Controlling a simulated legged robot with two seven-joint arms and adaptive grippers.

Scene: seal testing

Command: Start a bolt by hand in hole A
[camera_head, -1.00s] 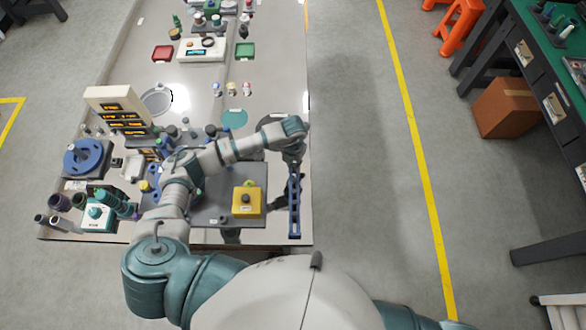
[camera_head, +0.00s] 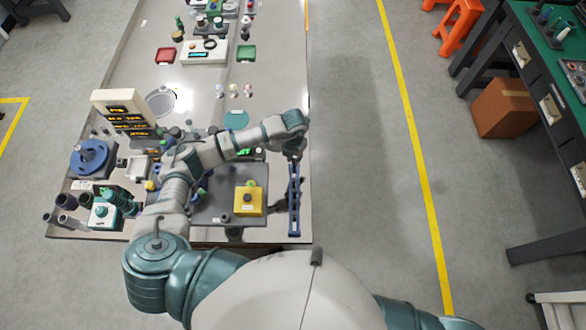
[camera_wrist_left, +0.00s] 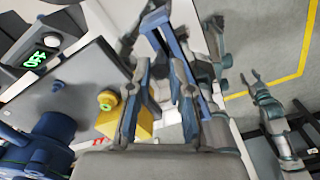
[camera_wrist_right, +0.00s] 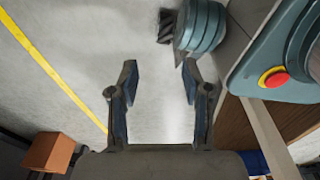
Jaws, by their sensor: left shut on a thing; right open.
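My left gripper (camera_head: 293,153) is over the right side of the table. It is shut on a long blue slotted bar (camera_head: 294,205), which reaches toward the table's front edge. In the left wrist view the bar (camera_wrist_left: 158,22) runs past the fingers (camera_wrist_left: 161,70); the grip itself is partly hidden. My right gripper (camera_wrist_right: 159,68) is open and empty above bare floor, away from the table. A blue round flange-like part (camera_head: 92,157) sits at the table's left. I cannot make out a bolt or the mark of hole A.
A yellow box with a knob (camera_head: 249,203) stands on a grey plate (camera_head: 215,210), left of the bar. A beige display unit (camera_head: 122,105), dark cylinders (camera_head: 66,201) and a teal-topped box (camera_head: 103,215) crowd the left. Floor right of the table is clear up to a cardboard box (camera_head: 503,108).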

